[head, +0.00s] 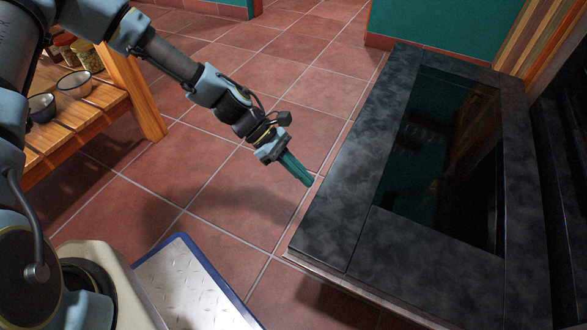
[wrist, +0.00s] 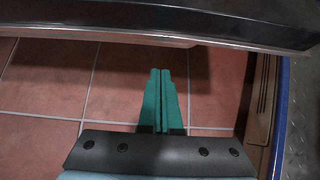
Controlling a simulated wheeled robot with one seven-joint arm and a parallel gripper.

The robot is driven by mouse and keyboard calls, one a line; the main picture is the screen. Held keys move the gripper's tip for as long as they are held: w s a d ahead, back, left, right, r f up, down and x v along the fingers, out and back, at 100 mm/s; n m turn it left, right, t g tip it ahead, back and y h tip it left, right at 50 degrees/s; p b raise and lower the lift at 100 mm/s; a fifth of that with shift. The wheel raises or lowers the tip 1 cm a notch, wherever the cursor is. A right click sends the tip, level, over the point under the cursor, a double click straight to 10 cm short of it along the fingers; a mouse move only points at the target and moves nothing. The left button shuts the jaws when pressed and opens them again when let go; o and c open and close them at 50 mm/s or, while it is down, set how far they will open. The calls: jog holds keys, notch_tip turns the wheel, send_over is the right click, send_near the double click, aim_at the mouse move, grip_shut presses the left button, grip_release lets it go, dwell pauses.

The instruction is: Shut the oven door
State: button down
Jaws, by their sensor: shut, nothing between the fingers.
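The oven door (head: 330,200) is a dark, stone-like panel with a black glass window (head: 440,160). It is open and lies about level, swung down over the floor on the right side of the head view. My gripper (head: 308,183) is shut and empty, its green fingers pointing down beside the door's left, outer edge. In the wrist view the two fingers (wrist: 160,72) are pressed together, and the door's edge (wrist: 150,30) crosses the top of the picture just past their tips. I cannot tell whether they touch the door. The space beneath the door is mostly hidden.
A wooden shelf (head: 150,95) with bowls and jars stands at the left. The red tiled floor (head: 235,200) between shelf and door is clear. My base plate is at the bottom. A teal wall (head: 440,25) stands behind the door, and dark oven parts (head: 565,170) are at far right.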

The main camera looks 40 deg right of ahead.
jog(key=s+b, duration=0.1)
jog(key=s+d+r+b, duration=0.1)
jog(key=s, duration=0.1)
jog(key=shift+r+b, duration=0.15)
jog(key=shift+b, duration=0.2)
jog(key=shift+r, duration=0.1)
